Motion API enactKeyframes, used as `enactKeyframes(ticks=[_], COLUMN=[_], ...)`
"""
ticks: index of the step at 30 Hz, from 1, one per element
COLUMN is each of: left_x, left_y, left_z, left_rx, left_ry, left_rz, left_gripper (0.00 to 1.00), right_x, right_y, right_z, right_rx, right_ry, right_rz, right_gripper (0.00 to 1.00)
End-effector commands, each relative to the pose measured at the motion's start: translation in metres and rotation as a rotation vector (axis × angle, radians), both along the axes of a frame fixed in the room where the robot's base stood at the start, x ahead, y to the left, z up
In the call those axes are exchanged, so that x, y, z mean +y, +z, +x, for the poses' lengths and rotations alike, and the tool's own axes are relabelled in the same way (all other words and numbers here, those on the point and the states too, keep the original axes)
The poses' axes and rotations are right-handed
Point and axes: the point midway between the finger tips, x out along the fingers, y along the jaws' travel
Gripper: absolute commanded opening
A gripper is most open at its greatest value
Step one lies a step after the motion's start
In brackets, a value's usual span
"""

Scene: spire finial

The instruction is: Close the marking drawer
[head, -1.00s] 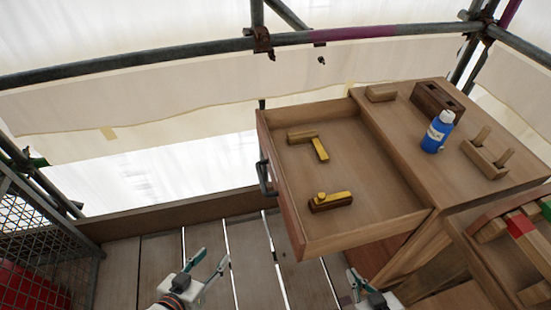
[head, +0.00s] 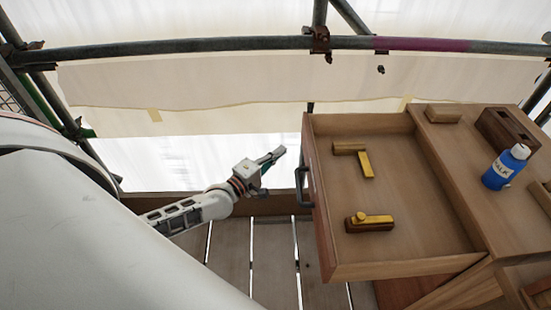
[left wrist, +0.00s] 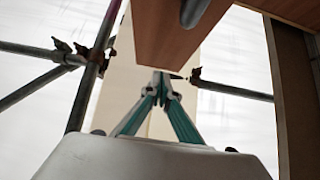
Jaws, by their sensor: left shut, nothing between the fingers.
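The marking drawer (head: 400,268) stands pulled out from the wooden cabinet (head: 445,140) in the head view. Its reddish front (head: 318,215) faces left and bears a dark handle (head: 304,186). In the drawer lie two wood-and-yellow marking tools, one farther back (head: 350,148) and one nearer (head: 370,226). My left gripper (head: 279,153) is shut and empty, a little left of the drawer front near the handle, apart from it in the head view. The left wrist view shows its closed fingers (left wrist: 160,76) below the drawer front (left wrist: 168,32). My right gripper is out of view.
A blue bottle (head: 504,167), a dark wooden block (head: 507,130) and a small wooden block (head: 457,114) stand on the cabinet top. Scaffold pipes (head: 250,43) run behind. Plank flooring (head: 272,255) lies below, left of the drawer.

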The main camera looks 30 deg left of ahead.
Motion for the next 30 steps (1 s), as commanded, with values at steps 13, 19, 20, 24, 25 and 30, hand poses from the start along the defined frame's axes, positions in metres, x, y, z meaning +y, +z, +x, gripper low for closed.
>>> enactKeyframes(ticks=[13,19,20,24,25,30], left_x=[-0.034,-0.042,-0.042,-0.042,-0.042,-0.043], left_y=[0.000,0.000,0.000,-0.001,-0.001,-0.001], left_z=[0.061,0.066,0.066,0.066,0.066,0.066], left_rx=[0.000,0.001,0.001,0.001,0.001,0.001], left_ry=[0.000,0.000,0.000,-0.001,-0.001,-0.001], left_rz=[-0.002,0.000,0.001,0.001,0.001,0.001], left_gripper=[0.00,0.00,0.00,0.00,0.00,0.00], right_x=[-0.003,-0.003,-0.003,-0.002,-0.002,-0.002], right_y=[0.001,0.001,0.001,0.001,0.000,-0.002], right_z=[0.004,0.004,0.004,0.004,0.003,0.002], right_rx=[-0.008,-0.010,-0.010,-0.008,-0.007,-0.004], right_ry=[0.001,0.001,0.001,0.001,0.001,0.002], right_rz=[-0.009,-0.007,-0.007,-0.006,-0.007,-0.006], right_gripper=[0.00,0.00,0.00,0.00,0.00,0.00])
